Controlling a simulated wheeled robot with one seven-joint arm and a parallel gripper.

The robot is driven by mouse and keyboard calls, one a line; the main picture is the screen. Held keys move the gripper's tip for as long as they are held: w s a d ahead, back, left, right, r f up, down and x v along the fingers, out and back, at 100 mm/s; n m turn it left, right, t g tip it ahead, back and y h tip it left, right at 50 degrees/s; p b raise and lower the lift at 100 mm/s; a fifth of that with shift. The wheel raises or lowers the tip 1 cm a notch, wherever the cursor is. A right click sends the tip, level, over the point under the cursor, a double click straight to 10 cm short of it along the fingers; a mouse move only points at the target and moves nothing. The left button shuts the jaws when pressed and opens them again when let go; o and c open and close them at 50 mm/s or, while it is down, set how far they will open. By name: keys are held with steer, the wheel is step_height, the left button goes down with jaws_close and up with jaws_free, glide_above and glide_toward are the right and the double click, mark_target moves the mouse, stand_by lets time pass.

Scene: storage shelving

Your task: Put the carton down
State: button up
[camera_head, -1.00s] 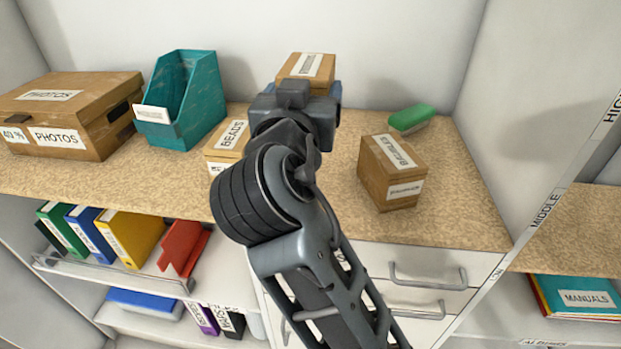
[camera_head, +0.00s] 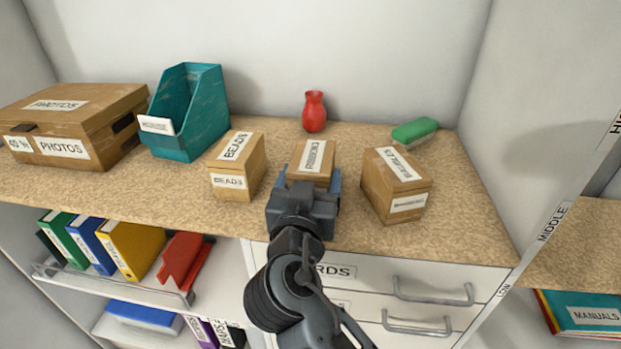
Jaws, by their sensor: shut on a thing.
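My gripper (camera_head: 308,183) is shut on a small brown carton (camera_head: 314,154) with a white label on its top that seems to read RIBBONS. The carton is at the front middle of the speckled tan shelf top (camera_head: 350,239), between two other cartons. My gripper hides its near side and lower part, so I cannot tell whether it touches the surface. The BEADS carton (camera_head: 256,169) stands to its left with a gap. Another labelled carton (camera_head: 416,182) stands close to its right.
A red vase (camera_head: 314,112) stands behind the held carton. A teal file holder (camera_head: 206,122) and a PHOTOS box (camera_head: 97,113) stand at the left. Drawers (camera_head: 400,285) are below the front edge.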

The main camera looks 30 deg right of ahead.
steer(key=shift+f+b, duration=0.15)
steer(key=shift+b, duration=0.15)
steer(key=o, duration=1.3)
steer(key=shift+c, duration=0.2)
steer(key=shift+r+p, duration=0.25)
steer(key=shift+p, duration=0.1)
steer(key=b+v, duration=0.2)
steer(key=v, duration=1)
steer(key=shift+b, duration=0.3)
steer(key=shift+f, duration=0.1)
